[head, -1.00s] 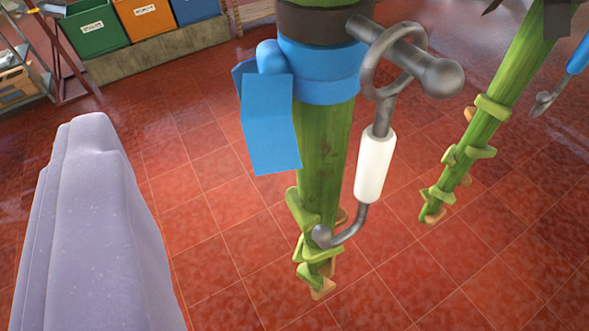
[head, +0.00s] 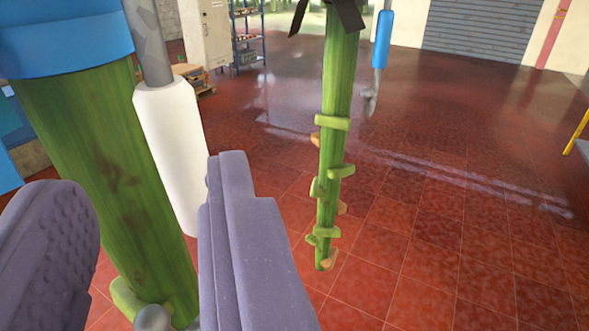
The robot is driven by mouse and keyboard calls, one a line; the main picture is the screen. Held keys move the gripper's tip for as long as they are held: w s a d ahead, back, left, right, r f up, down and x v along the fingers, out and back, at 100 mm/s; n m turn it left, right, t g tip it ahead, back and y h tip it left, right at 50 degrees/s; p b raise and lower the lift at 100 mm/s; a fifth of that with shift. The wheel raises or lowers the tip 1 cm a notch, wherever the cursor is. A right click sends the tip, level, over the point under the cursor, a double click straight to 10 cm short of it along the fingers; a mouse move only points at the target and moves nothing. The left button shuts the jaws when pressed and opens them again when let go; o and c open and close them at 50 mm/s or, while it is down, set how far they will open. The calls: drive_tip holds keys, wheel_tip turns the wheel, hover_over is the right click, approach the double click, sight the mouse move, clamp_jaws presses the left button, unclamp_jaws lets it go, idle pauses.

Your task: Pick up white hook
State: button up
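The white hook (head: 168,135) hangs at the left beside a thick green stem (head: 100,170) with a blue band (head: 60,35). Its white grip is upright with a slight tilt, its grey shank rises out of the top of the frame, and a rounded grey end shows at the bottom. My gripper (head: 145,185) is open, its two purple fingers apart. In the picture the hook and stem lie between the fingers. The right finger covers part of the hook's lower right side. Contact with the hook cannot be told.
A thinner green stem (head: 338,110) with several side stubs hangs right of centre. A blue-gripped hook (head: 381,40) hangs behind it. A shelf rack (head: 247,35) and cabinet (head: 206,30) stand at the back. The red tiled floor (head: 460,200) is open at right.

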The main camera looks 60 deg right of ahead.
sight(168, 129)
drive_tip(key=x, duration=0.8)
drive_tip(key=shift+f+p, duration=0.2)
drive_tip(key=shift+p, duration=0.15)
drive_tip(key=shift+s, duration=0.1)
clamp_jaws()
drive_tip(key=shift+r, duration=0.1)
drive_tip(key=shift+r, duration=0.2)
drive_tip(key=s+b, duration=0.9)
drive_tip(key=s, duration=0.9)
drive_tip(key=shift+d+b, duration=0.35)
drive_tip(key=shift+r, duration=0.15)
